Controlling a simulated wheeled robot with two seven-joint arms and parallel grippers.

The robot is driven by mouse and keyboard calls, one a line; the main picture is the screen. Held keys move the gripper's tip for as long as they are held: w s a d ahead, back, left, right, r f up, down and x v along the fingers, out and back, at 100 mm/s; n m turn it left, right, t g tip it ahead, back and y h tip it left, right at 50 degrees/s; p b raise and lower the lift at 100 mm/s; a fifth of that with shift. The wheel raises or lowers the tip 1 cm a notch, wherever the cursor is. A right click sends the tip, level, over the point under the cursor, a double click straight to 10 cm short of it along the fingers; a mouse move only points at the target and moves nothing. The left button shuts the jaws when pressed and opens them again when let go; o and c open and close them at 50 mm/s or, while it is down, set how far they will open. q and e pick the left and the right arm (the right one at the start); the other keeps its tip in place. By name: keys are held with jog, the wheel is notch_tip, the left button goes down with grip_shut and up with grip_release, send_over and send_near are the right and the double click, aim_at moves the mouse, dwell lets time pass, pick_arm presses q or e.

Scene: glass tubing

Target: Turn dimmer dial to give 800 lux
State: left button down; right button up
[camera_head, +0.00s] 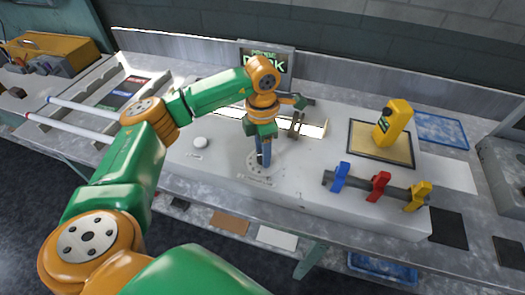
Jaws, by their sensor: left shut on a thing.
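My left gripper (262,163) points down onto a round, marked dial plate (252,170) on the pale workbench panel. It is shut on what appears to be the dimmer dial's knob, which the fingers mostly hide. I cannot read the dial's marks or the label in front of it. A yellow handheld meter (393,122) stands upright on a tan, dark-edged mat at the right; its reading is too small to make out. My right gripper is not in view.
Blue (341,176), red (379,185) and yellow (418,195) levers or clamps sit on a dark rail at front right. A white knob (200,142) is left of the dial. Two white rods (75,105) lie at the left. A dark sign (268,60) stands behind.

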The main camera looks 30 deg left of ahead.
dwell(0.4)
pick_arm(q)
jog(key=shift+c, duration=2.1)
grip_release()
notch_tip(320, 180, up, 7)
jog(key=shift+w+r+b, duration=0.1)
jog(key=shift+b, duration=0.8)
